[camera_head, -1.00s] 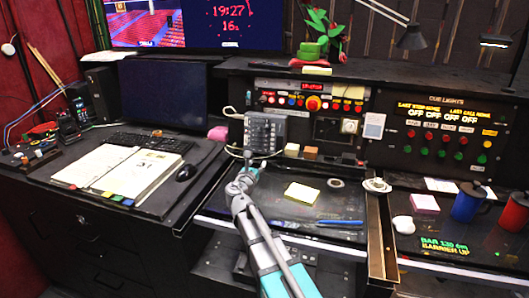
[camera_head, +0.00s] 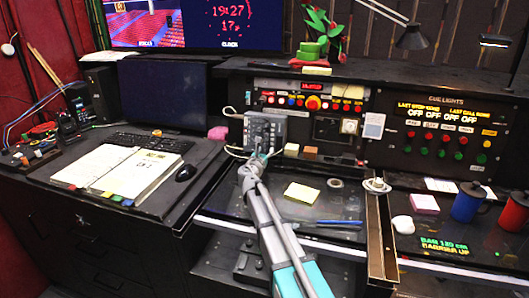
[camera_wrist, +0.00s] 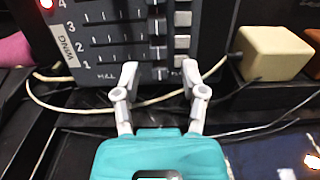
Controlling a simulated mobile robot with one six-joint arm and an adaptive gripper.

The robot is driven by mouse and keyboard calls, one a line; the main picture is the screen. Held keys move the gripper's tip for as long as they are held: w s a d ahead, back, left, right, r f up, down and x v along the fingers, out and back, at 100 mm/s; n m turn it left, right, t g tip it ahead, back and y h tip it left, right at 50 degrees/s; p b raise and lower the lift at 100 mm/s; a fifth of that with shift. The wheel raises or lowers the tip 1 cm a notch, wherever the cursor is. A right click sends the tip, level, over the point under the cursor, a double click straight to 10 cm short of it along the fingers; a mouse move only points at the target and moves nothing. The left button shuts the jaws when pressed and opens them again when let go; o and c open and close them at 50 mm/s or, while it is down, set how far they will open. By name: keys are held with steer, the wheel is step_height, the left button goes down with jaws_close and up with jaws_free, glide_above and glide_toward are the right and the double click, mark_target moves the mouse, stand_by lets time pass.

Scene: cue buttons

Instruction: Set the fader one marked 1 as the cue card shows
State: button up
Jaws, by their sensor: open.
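The grey fader box (camera_head: 264,129) stands on the desk in front of the control panel. In the wrist view its face (camera_wrist: 110,35) shows rows marked 1 to 4 beside a "WING" label, with row 1 (camera_wrist: 86,65) lowest. Dark and pale caps stand to the right of the rows; the exact setting of fader 1 is unclear. My gripper (camera_wrist: 159,72) is open and empty, its fingertips at the box's lower edge, around the row 1 level. Contact cannot be told. A white card (camera_head: 374,125) is on the panel; its writing is too small to read.
A pale block (camera_wrist: 272,52) sits right of the box, and a cable (camera_wrist: 60,105) loops below it. A yellow note pad (camera_head: 301,193) and tape roll (camera_head: 335,183) lie on the desk. An open notebook (camera_head: 90,172) lies left.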

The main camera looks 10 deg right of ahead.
steer(key=shift+c, duration=0.2)
jaws_close()
steer(key=shift+w+a, duration=0.3)
steer(key=shift+a, duration=0.4)
steer(key=shift+o, duration=0.2)
jaws_free()
